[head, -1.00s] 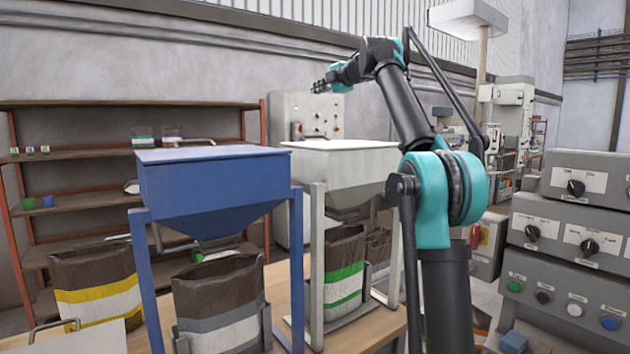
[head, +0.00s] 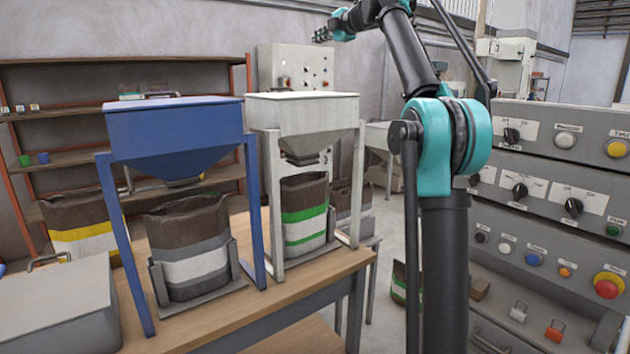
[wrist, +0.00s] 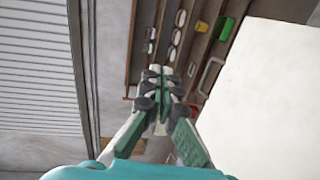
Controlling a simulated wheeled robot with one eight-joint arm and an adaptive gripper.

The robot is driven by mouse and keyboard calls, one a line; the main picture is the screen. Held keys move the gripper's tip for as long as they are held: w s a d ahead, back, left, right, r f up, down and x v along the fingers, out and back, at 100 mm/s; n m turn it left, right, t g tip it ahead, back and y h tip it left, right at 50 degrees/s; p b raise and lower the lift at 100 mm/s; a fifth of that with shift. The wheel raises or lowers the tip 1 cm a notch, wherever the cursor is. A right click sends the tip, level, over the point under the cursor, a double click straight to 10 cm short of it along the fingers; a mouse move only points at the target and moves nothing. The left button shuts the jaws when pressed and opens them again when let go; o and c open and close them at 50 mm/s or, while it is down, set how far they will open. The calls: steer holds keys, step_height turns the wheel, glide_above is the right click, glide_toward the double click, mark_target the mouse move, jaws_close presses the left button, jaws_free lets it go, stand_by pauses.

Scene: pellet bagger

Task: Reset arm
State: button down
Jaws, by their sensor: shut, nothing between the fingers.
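My arm stands upright at the right of centre in the head view, with its upper part reaching to the left near the top edge. My gripper (head: 322,36) is at the top, high above the hoppers and in front of the back wall. In the wrist view my gripper (wrist: 160,78) has its two fingers together at the tips, with nothing held between them. It is apart from everything around it.
A blue hopper (head: 175,130) and a white hopper (head: 310,115) stand on a wooden table (head: 290,303) with bags under them. A control panel (head: 560,180) is close on the right. A grey box (head: 55,310) sits at lower left. Shelves (head: 85,100) stand behind.

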steer(key=w+d+f+m+t+h, duration=0.3)
steer(key=d+f+m+t+h, duration=0.2)
steer(key=d+f+m+h, duration=0.4)
steer(key=s+d+f+m+g+h, duration=0.1)
steer(key=s+d+f+m, duration=0.35)
steer(key=f, duration=0.25)
steer(key=s+d+f+m+g+h, duration=0.25)
steer(key=d+f, duration=0.25)
steer(key=f, duration=0.3)
steer(key=s+d+f+m+g+h, duration=0.1)
steer(key=s+d+f+m, duration=0.3)
steer(key=f, duration=0.3)
steer(key=s+d+f+m+g, duration=0.1)
steer(key=s+f+m+g, duration=0.1)
steer(key=s+f, duration=0.85)
steer(key=s+f+m+g, duration=0.25)
steer(key=s+f, duration=0.45)
steer(key=f, duration=0.6)
steer(key=s+a+f+g+y, duration=0.2)
steer(key=s+a+f, duration=0.1)
steer(key=s+f, duration=0.6)
steer(key=s+a+f+g+y, duration=0.2)
steer(key=s+a+f+g, duration=0.1)
steer(key=s+f, duration=0.7)
steer(key=s, duration=0.4)
